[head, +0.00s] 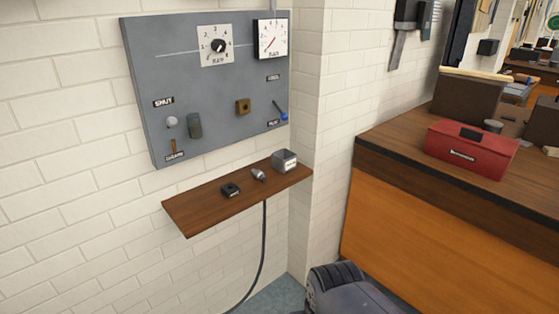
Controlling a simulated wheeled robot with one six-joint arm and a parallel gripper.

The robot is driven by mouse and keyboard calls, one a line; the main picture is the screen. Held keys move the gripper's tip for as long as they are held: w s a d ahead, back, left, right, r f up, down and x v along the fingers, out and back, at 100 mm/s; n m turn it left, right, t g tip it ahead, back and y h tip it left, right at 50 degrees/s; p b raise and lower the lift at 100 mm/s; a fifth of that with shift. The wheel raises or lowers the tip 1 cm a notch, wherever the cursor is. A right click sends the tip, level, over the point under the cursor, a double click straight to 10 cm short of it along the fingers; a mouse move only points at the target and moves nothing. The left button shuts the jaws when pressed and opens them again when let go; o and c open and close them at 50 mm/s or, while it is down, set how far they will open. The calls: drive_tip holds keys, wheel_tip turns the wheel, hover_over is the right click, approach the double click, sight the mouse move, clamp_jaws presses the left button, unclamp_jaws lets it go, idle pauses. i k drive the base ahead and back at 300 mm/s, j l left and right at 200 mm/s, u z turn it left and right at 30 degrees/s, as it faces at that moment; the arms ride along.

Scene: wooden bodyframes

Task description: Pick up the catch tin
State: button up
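A small grey open-topped metal tin (284,161), which looks like the catch tin, stands upright at the right end of a narrow brown wall shelf (205,215). It has a pale label on its front, too small to read. Its inside is mostly hidden. My gripper is not in view. A dark grey rounded part of my own body shows at the bottom, below and to the right of the shelf.
A small black block (231,190) and a small metal fitting (258,175) lie left of the tin. A grey control panel (215,85) hangs above the shelf. A black cable (264,240) hangs below. A red toolbox (470,150) sits on the wooden bench (400,145) at right.

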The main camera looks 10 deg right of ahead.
sight(284, 161)
drive_tip(key=i+l+u, duration=0.3)
drive_tip(key=i+l, duration=0.8)
drive_tip(key=l, duration=0.15)
